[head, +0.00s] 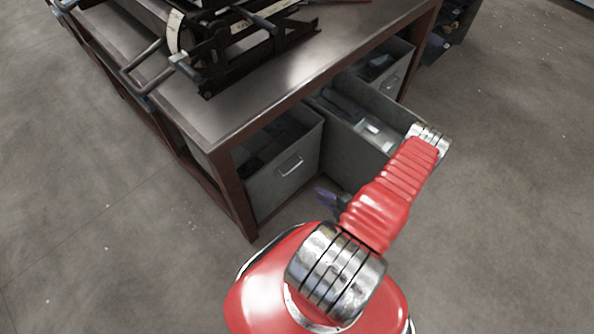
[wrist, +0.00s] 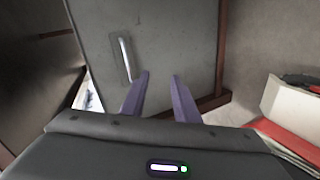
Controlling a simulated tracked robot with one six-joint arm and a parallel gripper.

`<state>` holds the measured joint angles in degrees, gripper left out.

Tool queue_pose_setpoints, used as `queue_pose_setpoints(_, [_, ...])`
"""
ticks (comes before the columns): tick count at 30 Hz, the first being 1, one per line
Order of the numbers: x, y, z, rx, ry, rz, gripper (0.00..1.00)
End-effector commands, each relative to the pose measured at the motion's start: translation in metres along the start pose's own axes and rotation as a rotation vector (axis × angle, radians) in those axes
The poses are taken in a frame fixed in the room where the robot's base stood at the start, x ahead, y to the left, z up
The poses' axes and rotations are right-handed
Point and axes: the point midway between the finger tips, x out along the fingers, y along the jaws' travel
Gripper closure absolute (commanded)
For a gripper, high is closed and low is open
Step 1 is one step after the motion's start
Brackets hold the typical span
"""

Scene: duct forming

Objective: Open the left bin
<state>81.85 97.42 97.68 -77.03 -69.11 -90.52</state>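The left bin (head: 285,168) is a grey metal drawer under the bench's near corner, its front roughly in line with the bench frame. Its bright bar handle (head: 290,165) shows on the front. In the wrist view a grey front panel (wrist: 180,45), apparently this bin's, fills the middle, with the handle (wrist: 125,60) upright left of the fingers. My gripper (wrist: 160,75) is open, its two purple fingers apart with nothing between them. In the head view my gripper (head: 328,197) is partly hidden behind my red arm, just right of the left bin's front.
A middle bin (head: 365,125) is pulled out, right of the left bin, with items inside; my arm passes in front of it. Another bin (head: 385,75) sits farther back. The workbench (head: 270,90) carries a dark machine (head: 225,45). The floor (head: 110,230) at left is clear.

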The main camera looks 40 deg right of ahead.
Motion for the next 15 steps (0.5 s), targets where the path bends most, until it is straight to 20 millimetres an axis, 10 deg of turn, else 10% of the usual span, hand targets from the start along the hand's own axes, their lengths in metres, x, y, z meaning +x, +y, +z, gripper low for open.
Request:
queue_pose_setpoints(6, [-0.003, 0.045, -0.009, -0.239, 0.037, 0.185, 0.72])
queue_pose_setpoints(15, [-0.004, 0.049, -0.009, -0.278, 0.033, 0.202, 0.72])
